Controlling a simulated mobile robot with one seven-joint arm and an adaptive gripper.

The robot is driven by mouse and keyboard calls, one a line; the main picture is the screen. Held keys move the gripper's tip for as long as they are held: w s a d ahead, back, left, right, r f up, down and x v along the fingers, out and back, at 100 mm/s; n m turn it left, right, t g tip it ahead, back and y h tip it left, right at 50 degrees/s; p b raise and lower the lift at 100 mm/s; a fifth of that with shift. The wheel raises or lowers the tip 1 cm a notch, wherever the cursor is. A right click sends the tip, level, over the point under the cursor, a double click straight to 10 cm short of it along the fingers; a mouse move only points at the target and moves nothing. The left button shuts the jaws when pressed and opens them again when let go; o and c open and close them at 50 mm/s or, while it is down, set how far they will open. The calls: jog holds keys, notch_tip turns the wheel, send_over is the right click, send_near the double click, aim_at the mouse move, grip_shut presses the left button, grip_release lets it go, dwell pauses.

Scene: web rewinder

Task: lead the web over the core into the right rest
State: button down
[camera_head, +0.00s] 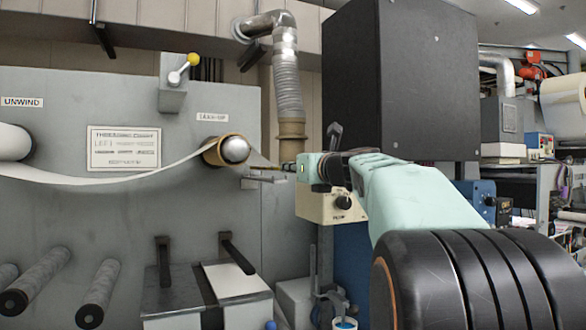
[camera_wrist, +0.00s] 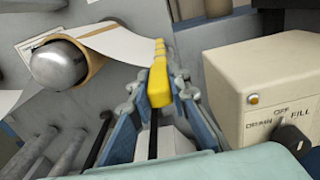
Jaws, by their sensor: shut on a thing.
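The white web (camera_head: 110,180) runs from the roll at the left, sags, and passes over the brown core (camera_head: 211,152), which sits around a silver shaft end (camera_head: 235,150). In the wrist view the web (camera_wrist: 118,40) leaves the top of the core (camera_wrist: 96,63) and reaches a yellow bar (camera_wrist: 158,82) at its end. My gripper (camera_wrist: 157,98) is shut on this bar; in the head view my gripper (camera_head: 289,167) is right of the core. A small grey ledge (camera_head: 264,181), perhaps the right rest, lies just below the bar; contact cannot be told.
A beige control box (camera_head: 325,207) stands close below and right of my gripper. Two dark pegs (camera_head: 236,253) project above a grey cabinet below the core. A yellow-knobbed lever (camera_head: 184,68) is above the core. A metal duct (camera_head: 288,70) rises behind.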

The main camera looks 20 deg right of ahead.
jog(key=shift+s, duration=0.25)
jog(key=shift+f, duration=0.15)
jog(key=shift+f+b, duration=0.8)
jog(key=shift+b, duration=0.05)
jog(key=c, duration=1.7)
grip_release()
jog(key=shift+c, duration=0.2)
jog(key=shift+d, duration=0.1)
